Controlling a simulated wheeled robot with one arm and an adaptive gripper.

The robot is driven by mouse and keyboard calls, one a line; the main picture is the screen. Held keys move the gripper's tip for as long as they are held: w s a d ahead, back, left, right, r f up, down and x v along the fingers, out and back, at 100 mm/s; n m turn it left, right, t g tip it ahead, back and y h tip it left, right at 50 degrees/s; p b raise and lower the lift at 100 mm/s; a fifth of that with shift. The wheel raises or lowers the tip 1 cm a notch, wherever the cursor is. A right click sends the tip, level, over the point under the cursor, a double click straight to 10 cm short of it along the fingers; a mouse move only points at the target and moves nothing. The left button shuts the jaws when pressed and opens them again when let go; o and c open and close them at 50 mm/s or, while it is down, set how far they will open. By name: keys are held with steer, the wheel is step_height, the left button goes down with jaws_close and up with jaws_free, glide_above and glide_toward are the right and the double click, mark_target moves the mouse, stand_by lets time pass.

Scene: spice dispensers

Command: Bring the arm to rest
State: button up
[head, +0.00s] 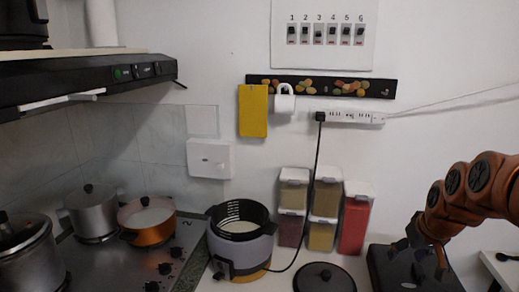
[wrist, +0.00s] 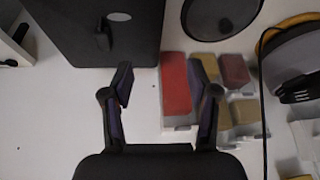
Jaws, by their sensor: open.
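My arm (head: 470,195) reaches in from the right edge of the head view, bent downward. My gripper (head: 425,262) hangs at its end, in front of a black box (head: 452,281) at the lower right. In the wrist view my gripper (wrist: 160,80) has its two fingers spread apart, with nothing held between them. The red spice dispenser (head: 355,218) stands to the left of my gripper in the head view. In the wrist view the red dispenser (wrist: 175,85) shows beyond the fingers, apart from them.
Several other spice dispensers (head: 325,195) stand stacked against the wall. A round black lid (head: 323,278) and an open cooker (head: 240,235) stand on the white counter. Pots, including an orange one (head: 148,222), sit on the stove at left. A black cord (head: 313,180) hangs from the power strip.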

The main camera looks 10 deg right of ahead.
steer(key=s+a+f+n+g+y, duration=0.1)
steer(key=s+a+g, duration=0.1)
steer(key=s+a, duration=0.5)
steer(key=s+a+f+n+g, duration=0.1)
steer(key=s+a+f, duration=0.15)
steer(key=a, duration=0.85)
steer(key=s+a+f+g, duration=0.1)
steer(key=s+a, duration=0.2)
steer(key=s, duration=0.4)
steer(key=s+a+f+g, duration=0.1)
steer(key=s+a+g, duration=0.1)
steer(key=s, duration=0.6)
steer(key=shift+a+n, duration=0.3)
steer(key=shift+a, duration=0.5)
